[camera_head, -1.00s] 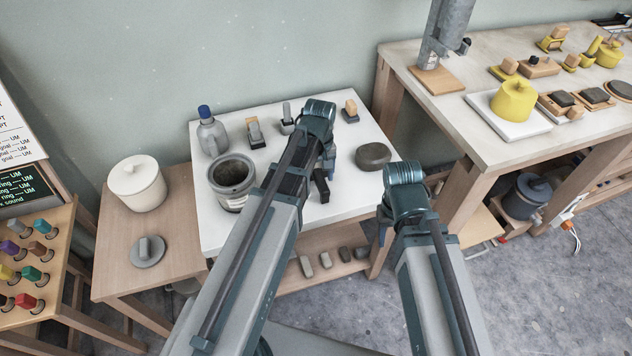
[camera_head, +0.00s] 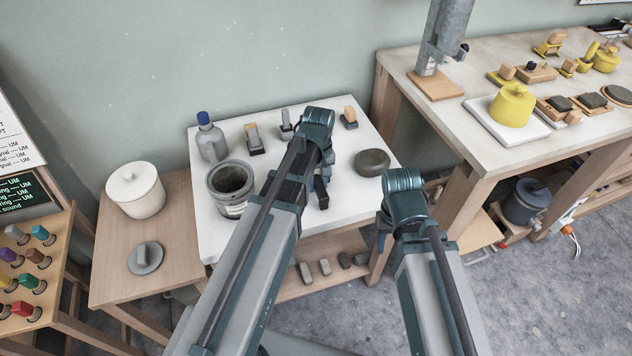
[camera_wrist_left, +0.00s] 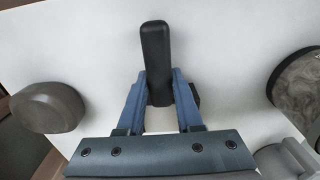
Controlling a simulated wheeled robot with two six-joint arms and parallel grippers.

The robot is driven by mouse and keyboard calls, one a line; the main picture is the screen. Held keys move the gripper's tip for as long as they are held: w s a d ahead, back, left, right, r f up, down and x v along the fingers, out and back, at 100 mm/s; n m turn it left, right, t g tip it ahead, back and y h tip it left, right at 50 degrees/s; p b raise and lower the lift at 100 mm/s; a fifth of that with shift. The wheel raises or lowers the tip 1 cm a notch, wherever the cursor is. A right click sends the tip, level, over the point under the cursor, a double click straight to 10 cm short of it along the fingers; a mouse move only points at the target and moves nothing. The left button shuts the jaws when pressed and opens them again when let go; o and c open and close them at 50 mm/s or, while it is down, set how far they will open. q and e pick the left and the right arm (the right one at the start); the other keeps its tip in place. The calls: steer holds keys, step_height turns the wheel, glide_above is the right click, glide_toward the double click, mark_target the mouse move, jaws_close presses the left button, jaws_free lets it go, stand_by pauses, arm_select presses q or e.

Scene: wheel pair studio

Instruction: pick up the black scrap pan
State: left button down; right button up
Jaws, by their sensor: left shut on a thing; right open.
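The black scrap pan (camera_head: 321,197) shows in the head view as a small dark piece at the white table top, beside my left gripper (camera_head: 325,172). Most of it is hidden by my left arm. In the left wrist view its long black handle (camera_wrist_left: 155,45) stands between the two blue fingers of my left gripper (camera_wrist_left: 158,76), which is shut on it. A dark part also shows beside the right finger. I cannot tell whether the pan touches the table. My right gripper (camera_head: 382,232) is open, low beyond the table's right edge, and mostly hidden by its wrist.
The white table (camera_head: 345,210) also holds a grey pot (camera_head: 231,183), a blue-capped bottle (camera_head: 210,142), a dark round stone (camera_head: 371,162) and small blocks along the back. A side table with a cream jar (camera_head: 136,190) is at left, a workbench (camera_head: 440,120) at right.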

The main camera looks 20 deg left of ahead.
arm_select(q)
steer(key=shift+r, duration=0.1)
step_height(320, 180, up, 10)
steer(key=p, duration=1)
steer(key=c, duration=1.2)
jaws_free()
jaws_close()
